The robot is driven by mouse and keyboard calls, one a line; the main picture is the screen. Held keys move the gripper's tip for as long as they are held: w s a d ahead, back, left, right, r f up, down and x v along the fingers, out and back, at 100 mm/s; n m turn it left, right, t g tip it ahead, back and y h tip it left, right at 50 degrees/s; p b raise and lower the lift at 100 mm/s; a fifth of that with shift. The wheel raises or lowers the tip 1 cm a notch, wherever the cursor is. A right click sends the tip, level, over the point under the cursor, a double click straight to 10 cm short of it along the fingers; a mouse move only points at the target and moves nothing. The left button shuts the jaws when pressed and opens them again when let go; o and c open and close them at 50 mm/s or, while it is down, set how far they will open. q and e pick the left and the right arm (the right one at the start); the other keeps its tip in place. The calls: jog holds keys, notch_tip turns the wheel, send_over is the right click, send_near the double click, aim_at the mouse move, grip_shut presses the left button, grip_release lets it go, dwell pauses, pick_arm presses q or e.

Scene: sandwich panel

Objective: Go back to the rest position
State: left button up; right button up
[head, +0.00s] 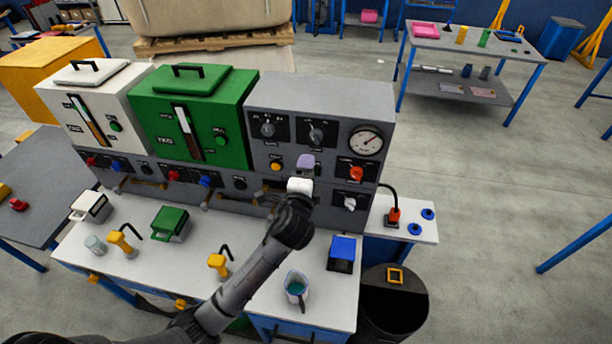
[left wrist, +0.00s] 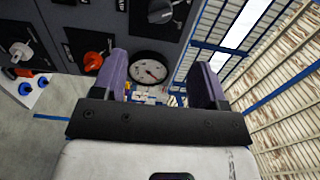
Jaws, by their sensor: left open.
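My left gripper (head: 305,161) is in front of the right part of the grey control panel (head: 320,94). My dark arm reaches up to it from the lower left, over the white worktop. In the left wrist view its two purple fingers (left wrist: 162,84) stand apart with nothing between them. The round gauge (head: 366,142) shows beyond the gap, and it also appears between the fingers in the left wrist view (left wrist: 150,69). An orange knob (head: 357,173) is right of the gripper. Whether the fingers touch the panel cannot be told. My right gripper is not in view.
A white hopper box (head: 90,95) and a green one (head: 190,110) stand left of the grey panel. On the worktop (head: 205,233) are a jug (head: 296,288), a blue box (head: 342,252) and yellow-handled tools.

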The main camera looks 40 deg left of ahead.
pick_arm(q)
jog(key=shift+s+d, duration=0.2)
jog(key=shift+s, duration=0.25)
dwell(0.4)
jog(key=s+d+f+n+g+h, duration=0.35)
jog(key=s+f, duration=0.35)
jog(key=s, duration=0.4)
jog(key=s+d+f+n+g+h, duration=0.4)
jog(key=s+f, duration=0.3)
jog(key=s, duration=0.4)
jog(key=s+d+f+n+g+h, duration=0.2)
jog(key=s+d+f+g, duration=0.35)
jog(key=s, duration=0.55)
notch_tip(320, 180, up, 12)
jog(key=t+p, duration=0.1)
jog(key=p, duration=1.2)
jog(key=shift+s+p, duration=0.25)
jog(key=shift+p, duration=0.1)
